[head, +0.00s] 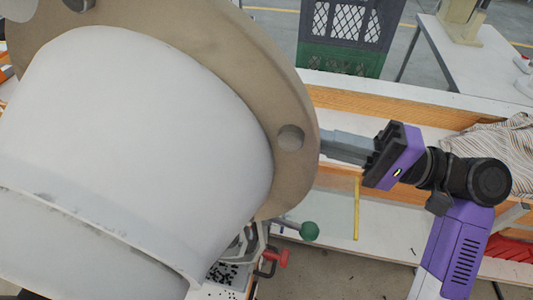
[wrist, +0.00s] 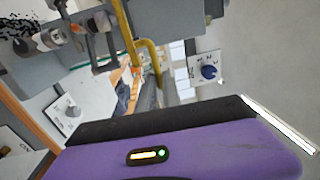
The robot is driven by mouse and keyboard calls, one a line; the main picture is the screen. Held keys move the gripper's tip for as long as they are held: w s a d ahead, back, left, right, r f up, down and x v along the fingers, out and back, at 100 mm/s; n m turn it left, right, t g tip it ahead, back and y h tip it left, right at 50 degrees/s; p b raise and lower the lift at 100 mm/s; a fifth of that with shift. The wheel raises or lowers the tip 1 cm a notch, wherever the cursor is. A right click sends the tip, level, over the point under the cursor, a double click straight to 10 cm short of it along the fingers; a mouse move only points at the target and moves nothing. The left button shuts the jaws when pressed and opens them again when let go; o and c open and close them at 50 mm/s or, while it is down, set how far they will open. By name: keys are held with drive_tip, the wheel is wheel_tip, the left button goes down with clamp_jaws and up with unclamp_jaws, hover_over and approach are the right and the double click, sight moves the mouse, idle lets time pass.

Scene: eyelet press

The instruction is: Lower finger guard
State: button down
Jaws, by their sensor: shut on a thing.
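My gripper (wrist: 157,90) reaches left in the head view, and its grey fingers (head: 345,147) run behind the large pale flange, so the fingertips are hidden there. In the wrist view the fingers are close together, with their tips at a bent yellow bar (wrist: 127,35), which appears to be the finger guard's frame. They look shut on it, though the exact contact is small and partly covered. A straight yellow bar (head: 357,207) also shows below the gripper in the head view, beside a faint clear panel; I cannot tell whether it is the same part.
The large white-and-tan flanged body (head: 150,130) blocks much of the head view. A green ball knob (head: 309,231) and a red handle (head: 280,258) sit below it. A blue dial (wrist: 209,72) is right of the fingers. A dark crate (head: 345,35) stands behind the bench.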

drive_tip(key=shift+d+f, duration=0.1)
drive_tip(key=shift+f, duration=0.1)
drive_tip(key=shift+d+f+b, duration=0.15)
drive_tip(key=shift+f+b, duration=0.15)
drive_tip(key=shift+f, duration=0.15)
drive_tip(key=shift+a+f+b, duration=0.25)
drive_tip(key=shift+f+b, duration=0.3)
drive_tip(key=shift+f, duration=0.7)
drive_tip(key=shift+a+f+b, duration=0.2)
drive_tip(key=shift+f+b, duration=0.3)
drive_tip(key=shift+f, duration=0.7)
drive_tip(key=c, duration=1.5)
unclamp_jaws()
drive_tip(key=shift+o, duration=0.2)
drive_tip(key=w+d, duration=0.3)
drive_tip(key=d, duration=0.3)
drive_tip(key=shift+d, duration=0.35)
